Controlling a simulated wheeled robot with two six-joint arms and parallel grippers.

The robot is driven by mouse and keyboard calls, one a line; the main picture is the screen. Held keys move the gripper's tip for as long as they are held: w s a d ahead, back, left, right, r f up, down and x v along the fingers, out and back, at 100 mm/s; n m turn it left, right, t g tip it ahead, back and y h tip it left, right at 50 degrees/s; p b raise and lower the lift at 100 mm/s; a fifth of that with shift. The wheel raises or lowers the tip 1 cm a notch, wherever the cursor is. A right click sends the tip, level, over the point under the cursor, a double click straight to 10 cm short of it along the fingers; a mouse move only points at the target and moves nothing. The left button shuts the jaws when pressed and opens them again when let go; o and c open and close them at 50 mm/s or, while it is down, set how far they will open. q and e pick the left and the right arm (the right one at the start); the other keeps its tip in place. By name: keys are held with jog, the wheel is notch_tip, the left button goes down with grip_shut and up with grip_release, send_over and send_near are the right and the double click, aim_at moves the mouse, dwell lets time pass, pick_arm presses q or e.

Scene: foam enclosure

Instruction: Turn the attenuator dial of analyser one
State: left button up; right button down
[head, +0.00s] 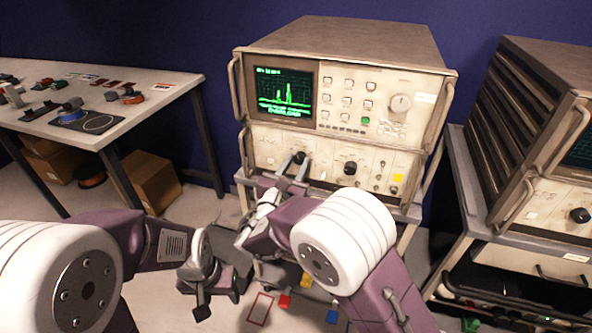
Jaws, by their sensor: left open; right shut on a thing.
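The analyser (345,50) in the middle is a beige two-part instrument with a lit green screen (285,92). Its lower panel carries a small black dial (299,157) at the left and a larger black dial (350,168) near the middle. The labels are too small to read, so I cannot tell which is the attenuator. My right gripper (293,162) reaches up to the lower panel and is shut on the left black dial, which shows partly between its fingertips. My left gripper (220,293) is open and empty, low in front of the cart.
A second analyser (540,110) stands on a cart at the right. A white workbench (150,90) with small parts stands at the left, with cardboard boxes (150,180) beneath. A red outlined rectangle (260,308) and coloured blocks show low in front. Floor is free between bench and cart.

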jog(key=m+b, duration=0.1)
jog(key=b, duration=0.1)
jog(key=m+b, duration=0.2)
jog(key=shift+f+m, duration=0.3)
jog(key=shift+f, duration=0.1)
jog(key=shift+r+m+b, duration=0.2)
jog(key=shift+m+b, duration=0.7)
jog(key=shift+b, duration=0.25)
jog(key=c, duration=1.1)
grip_release()
jog(key=shift+w, duration=0.1)
jog(key=shift+o, duration=0.2)
